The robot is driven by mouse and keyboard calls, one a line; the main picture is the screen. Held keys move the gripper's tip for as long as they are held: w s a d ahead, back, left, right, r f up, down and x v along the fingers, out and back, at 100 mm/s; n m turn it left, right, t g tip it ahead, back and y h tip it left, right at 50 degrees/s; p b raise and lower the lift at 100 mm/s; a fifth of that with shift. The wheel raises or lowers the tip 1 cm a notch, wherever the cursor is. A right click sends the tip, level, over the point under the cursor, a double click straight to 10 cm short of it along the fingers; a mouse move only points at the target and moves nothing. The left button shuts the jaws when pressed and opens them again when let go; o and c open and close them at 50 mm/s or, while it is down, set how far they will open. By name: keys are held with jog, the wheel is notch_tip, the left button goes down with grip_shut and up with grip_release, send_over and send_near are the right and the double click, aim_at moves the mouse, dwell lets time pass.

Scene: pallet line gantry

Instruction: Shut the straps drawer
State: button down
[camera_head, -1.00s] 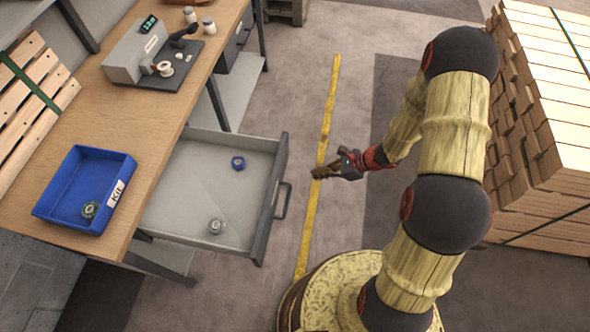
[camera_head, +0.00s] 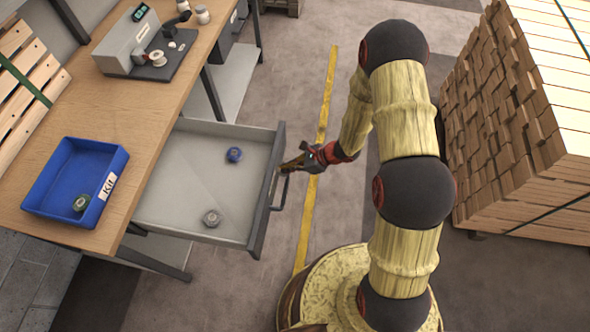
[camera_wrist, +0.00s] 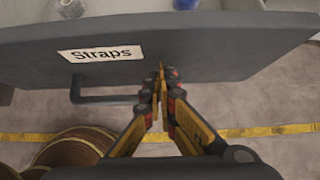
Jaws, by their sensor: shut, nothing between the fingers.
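The straps drawer (camera_head: 208,185) is pulled out from under the wooden workbench. Its dark front, labelled "Straps", fills the upper part of the wrist view (camera_wrist: 215,45). A bar handle (camera_wrist: 105,99) is on the front, left of my gripper there. A blue roll (camera_head: 235,154) and a grey roll (camera_head: 212,217) lie inside the drawer. My gripper (camera_head: 282,169) is shut and empty, its tips at the outer face of the drawer front. In the wrist view the fingertips (camera_wrist: 162,70) overlap the front beside the label; whether they touch is unclear.
A blue kit bin (camera_head: 40,205) holding a green roll stands on the workbench (camera_head: 150,125). A device on a dark mat (camera_head: 165,62) is farther back. A tall stack of wood (camera_head: 500,130) stands right. The floor with a yellow line (camera_head: 325,110) is open.

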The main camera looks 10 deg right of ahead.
jog(key=shift+a, duration=0.15)
jog(key=w+a, duration=0.5)
jog(key=a, duration=0.8)
jog(key=w+a+b, duration=0.1)
jog(key=w+a, duration=0.4)
jog(key=a, duration=0.9)
jog(key=w+a+b, duration=0.1)
jog(key=w+a, duration=0.3)
jog(key=a, duration=0.9)
jog(key=shift+w+a, duration=0.35)
jog(key=shift+w, duration=0.05)
jog(key=shift+r, duration=0.1)
jog(key=shift+a, duration=0.1)
